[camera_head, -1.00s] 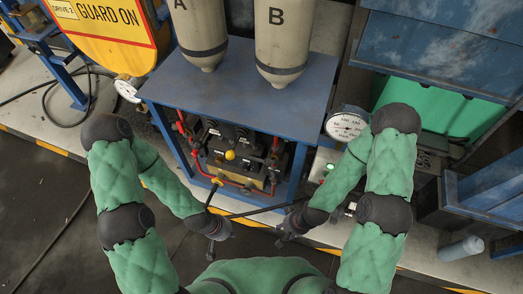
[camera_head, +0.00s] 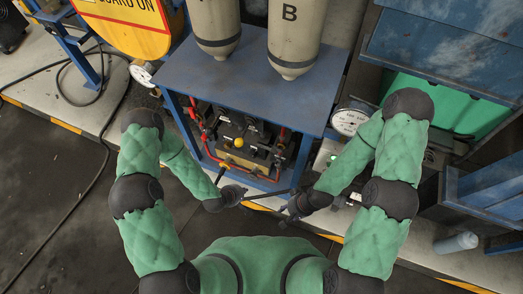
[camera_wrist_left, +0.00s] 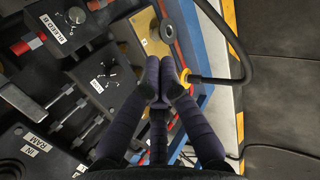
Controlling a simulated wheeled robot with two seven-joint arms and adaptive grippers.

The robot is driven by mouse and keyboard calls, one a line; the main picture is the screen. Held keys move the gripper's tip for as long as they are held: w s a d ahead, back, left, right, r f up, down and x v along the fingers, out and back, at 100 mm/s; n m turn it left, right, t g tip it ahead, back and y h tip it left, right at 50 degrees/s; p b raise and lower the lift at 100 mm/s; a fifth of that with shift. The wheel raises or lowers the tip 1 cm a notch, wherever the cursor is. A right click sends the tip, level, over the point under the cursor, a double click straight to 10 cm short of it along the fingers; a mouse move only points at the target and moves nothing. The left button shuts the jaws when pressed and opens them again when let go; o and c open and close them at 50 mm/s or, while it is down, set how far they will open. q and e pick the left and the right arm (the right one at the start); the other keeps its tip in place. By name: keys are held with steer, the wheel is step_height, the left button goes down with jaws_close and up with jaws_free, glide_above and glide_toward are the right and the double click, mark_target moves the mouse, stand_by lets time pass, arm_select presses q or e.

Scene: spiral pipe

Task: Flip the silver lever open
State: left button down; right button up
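The left wrist view shows several silver rod-like parts on the dark panel at the left; the largest silver rod (camera_wrist_left: 22,102) lies near the "RAM" label. I cannot tell which is the silver lever. My left gripper (camera_wrist_left: 165,78) has its dark fingertips together, with nothing seen between them, beside a yellow fitting (camera_wrist_left: 188,77) on a black hose. In the head view my left gripper (camera_head: 238,191) is in front of the blue bench (camera_head: 240,75), low by the panel's front edge. My right gripper (camera_head: 293,208) is right of it; its fingers are too dark and small to read.
The control panel under the bench carries a yellow knob (camera_head: 239,142) and red pipes (camera_head: 204,140). Two tanks, one marked B (camera_head: 293,40), stand on the bench. A gauge (camera_head: 348,121) is at its right. A red handle (camera_wrist_left: 30,43) sits at upper left in the wrist view.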

mark_target(269, 147)
arm_select(q)
steer(key=w+d+r+n+t+p, duration=0.2)
steer(key=r+n+t+p, duration=0.1)
steer(key=n, duration=0.5)
steer(key=w+d+r+n+t+h+p, duration=0.1)
steer(key=w+d+r+n+t+p, duration=0.1)
steer(key=n, duration=0.7)
steer(key=w+r+t+p, duration=0.1)
steer(key=t, duration=0.1)
steer(key=shift+r+n+t, duration=0.3)
steer(key=shift+d, duration=0.15)
steer(key=b+x, duration=0.2)
steer(key=x, duration=0.8)
steer(key=shift+r+p, duration=0.65)
steer(key=shift+r, duration=1.35)
